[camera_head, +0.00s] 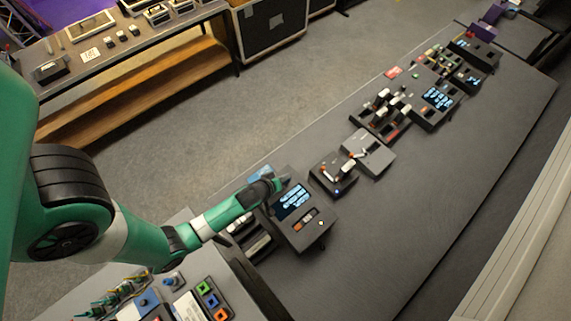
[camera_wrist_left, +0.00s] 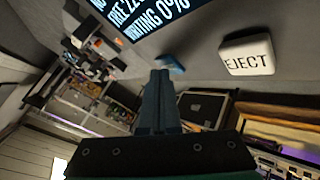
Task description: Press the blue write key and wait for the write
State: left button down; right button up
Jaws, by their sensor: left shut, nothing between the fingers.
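The dark writer unit (camera_head: 312,239) with a lit screen (camera_head: 293,203) stands on the long grey table. In the left wrist view its screen (camera_wrist_left: 150,14) reads "WRITING 0%". The blue write key (camera_wrist_left: 171,64) shows just past my fingertips, partly hidden by them. A white key marked EJECT (camera_wrist_left: 247,54) sits to its right. My left gripper (camera_head: 283,181) is at the unit's far edge, beside the screen. Its fingers (camera_wrist_left: 160,75) are shut and empty, with the tips at the blue key; I cannot tell whether they touch it. My right gripper is not in view.
Grey and dark boxes (camera_head: 369,152) and several other devices line the table to the upper right. A unit with coloured square keys (camera_head: 207,294) stands at the lower left. The table's right part (camera_head: 440,190) is clear. A wooden-shelved bench (camera_head: 140,85) stands across the floor.

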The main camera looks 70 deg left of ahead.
pick_arm(q)
jog(key=shift+r+p, duration=0.85)
jog(key=shift+r, duration=0.05)
notch_tip(320, 180, up, 5)
jog(key=p, duration=0.4)
jog(key=shift+r+p, duration=0.1)
jog(key=shift+p, duration=0.3)
jog(key=shift+d, duration=0.1)
